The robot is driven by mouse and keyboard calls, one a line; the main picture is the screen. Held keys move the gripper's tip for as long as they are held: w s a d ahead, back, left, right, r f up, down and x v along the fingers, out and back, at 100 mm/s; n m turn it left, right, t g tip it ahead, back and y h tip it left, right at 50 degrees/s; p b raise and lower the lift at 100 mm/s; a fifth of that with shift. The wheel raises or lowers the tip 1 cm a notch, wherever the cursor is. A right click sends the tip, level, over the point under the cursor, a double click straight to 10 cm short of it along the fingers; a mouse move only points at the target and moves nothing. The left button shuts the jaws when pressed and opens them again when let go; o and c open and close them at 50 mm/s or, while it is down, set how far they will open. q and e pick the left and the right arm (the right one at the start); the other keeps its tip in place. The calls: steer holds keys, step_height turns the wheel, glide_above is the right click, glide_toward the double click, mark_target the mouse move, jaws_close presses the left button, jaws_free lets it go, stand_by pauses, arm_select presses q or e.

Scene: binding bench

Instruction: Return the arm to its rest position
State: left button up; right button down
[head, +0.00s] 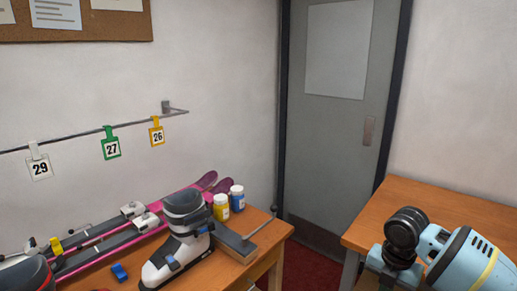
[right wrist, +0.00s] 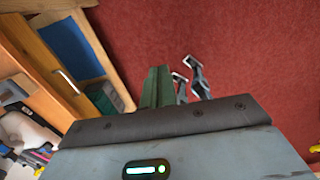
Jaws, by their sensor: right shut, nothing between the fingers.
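My right gripper (right wrist: 157,88) shows in the right wrist view as two dull green fingers pressed together beyond the dark edge of my grey-blue wrist. It is shut and empty, over the red carpet (right wrist: 240,50) and to one side of the wooden bench. The head view shows neither gripper. My left gripper is in no view.
In the head view, the bench (head: 268,247) holds a ski boot (head: 182,240), pink-edged skis (head: 90,238) and two small bottles (head: 229,200). Red carpet lies between.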

stand_by(0.3)
steer(key=s+a+f+m+t+y, duration=0.2)
steer(key=s+a+f+m, duration=0.3)
steer(key=a+f, duration=0.4)
steer(key=s+a+f+m+t+y, duration=0.35)
steer(key=a+f+m, duration=0.25)
steer(key=f, duration=0.4)
steer(key=s+d+f+m+t+h, duration=0.2)
steer(key=s+d+m, duration=0.1)
steer(key=s+m, duration=0.4)
steer(key=s+d+f+m+t+h, duration=0.1)
steer(key=s+d+f+m+t, duration=0.1)
steer(key=s+m, duration=0.5)
steer(key=s+d+f, duration=0.1)
steer(key=s, duration=0.4)
steer(key=shift+f+h, duration=0.3)
steer(key=shift+h, duration=0.05)
steer(key=c, duration=1.4)
jaws_free()
